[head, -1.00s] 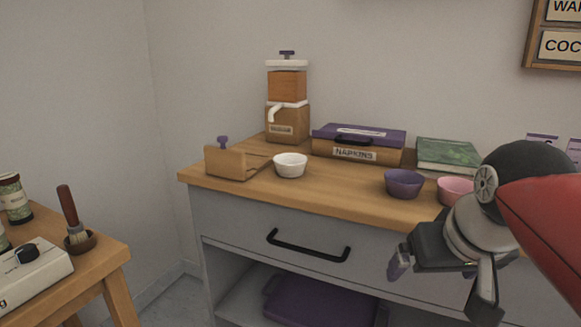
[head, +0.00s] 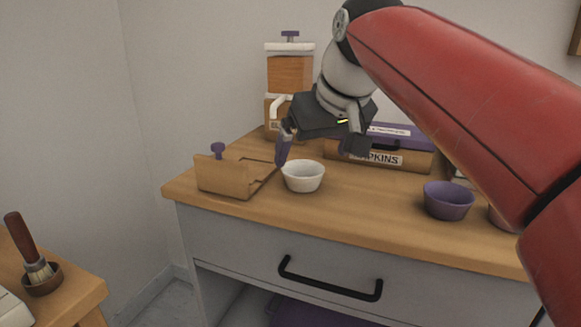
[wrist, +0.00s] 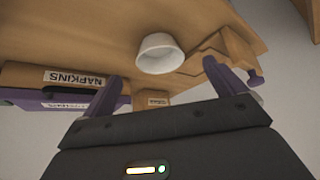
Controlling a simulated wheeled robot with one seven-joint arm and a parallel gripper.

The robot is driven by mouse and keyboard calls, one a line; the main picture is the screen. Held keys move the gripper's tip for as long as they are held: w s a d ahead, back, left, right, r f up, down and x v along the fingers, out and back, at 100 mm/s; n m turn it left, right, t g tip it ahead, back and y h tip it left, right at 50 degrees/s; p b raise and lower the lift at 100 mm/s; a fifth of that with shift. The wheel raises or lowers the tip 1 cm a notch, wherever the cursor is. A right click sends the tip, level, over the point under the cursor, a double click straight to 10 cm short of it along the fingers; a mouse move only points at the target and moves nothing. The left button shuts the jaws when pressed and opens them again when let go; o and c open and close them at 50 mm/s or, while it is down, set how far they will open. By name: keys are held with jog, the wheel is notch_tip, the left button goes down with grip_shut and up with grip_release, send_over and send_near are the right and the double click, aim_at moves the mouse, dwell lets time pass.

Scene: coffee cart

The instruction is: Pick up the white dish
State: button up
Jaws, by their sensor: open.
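The white dish (head: 303,177) is a small round bowl standing upright on the wooden counter, just right of the wooden stand with a purple knob. My gripper (head: 318,155) is above and behind it in the head view, open and empty, its fingers spread apart. In the wrist view the white dish (wrist: 159,54) shows beyond and roughly between the two purple-tipped fingers (wrist: 162,78). No finger visibly touches it.
The wooden stand (head: 225,176) is close on the dish's left. The napkins box (head: 375,158) and a wooden dispenser (head: 288,75) stand behind. A purple bowl (head: 448,200) is to the right. Bare counter (head: 365,200) lies between the bowls.

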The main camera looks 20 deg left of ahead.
aim_at(303, 169)
jog(key=x, duration=0.7)
jog(key=shift+w+a+b, duration=0.3)
jog(key=shift+w+b, duration=0.05)
jog(key=shift+w, duration=0.15)
jog(key=shift+c, duration=0.4)
jog(key=c, duration=1)
